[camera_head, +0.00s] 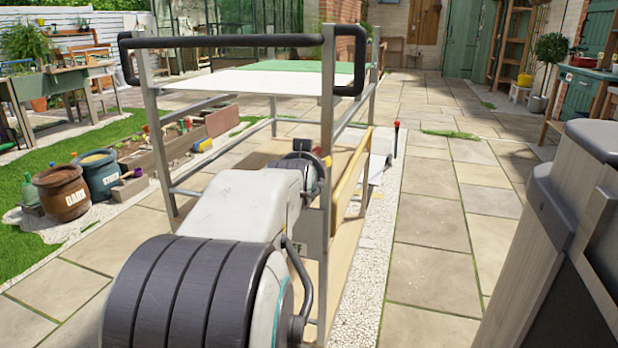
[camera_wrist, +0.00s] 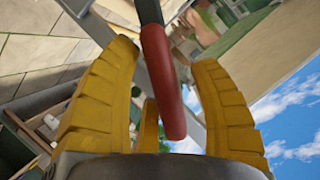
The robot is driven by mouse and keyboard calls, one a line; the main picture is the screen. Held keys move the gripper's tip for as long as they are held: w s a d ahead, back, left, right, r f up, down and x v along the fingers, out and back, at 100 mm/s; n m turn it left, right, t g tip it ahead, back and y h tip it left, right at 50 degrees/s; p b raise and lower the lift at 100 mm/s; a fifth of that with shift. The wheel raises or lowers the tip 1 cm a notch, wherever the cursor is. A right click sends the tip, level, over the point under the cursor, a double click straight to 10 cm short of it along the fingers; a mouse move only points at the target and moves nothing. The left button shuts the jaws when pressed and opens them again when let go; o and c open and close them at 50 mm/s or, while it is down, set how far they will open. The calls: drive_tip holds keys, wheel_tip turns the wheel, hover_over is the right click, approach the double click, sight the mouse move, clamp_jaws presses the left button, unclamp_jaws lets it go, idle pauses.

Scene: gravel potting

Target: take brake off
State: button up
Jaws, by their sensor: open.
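A red-gripped brake lever (camera_wrist: 163,85) with a dark shaft shows in the wrist view, between the yellow fingers of my gripper (camera_wrist: 166,56). The fingers are spread and open, with a visible gap on the right of the red grip. I cannot tell whether the grip touches the finger behind it. In the head view the cart (camera_head: 327,110) stands in front of me, with a grey metal frame and a black handlebar (camera_head: 225,41). A small yellow part of my gripper (camera_head: 327,161) shows by the cart's near right post; the rest is mostly hidden.
The cart has a white top (camera_head: 255,83) with a green area behind. A red-topped dark stake (camera_head: 396,138) stands to its right. Brown (camera_head: 62,193) and blue-grey (camera_head: 97,173) pots stand at left. Paving (camera_head: 430,215) on the right is clear.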

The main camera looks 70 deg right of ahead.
drive_tip(key=shift+w+d+f, duration=0.15)
drive_tip(key=shift+d+f, duration=0.05)
drive_tip(key=shift+d, duration=0.45)
clamp_jaws()
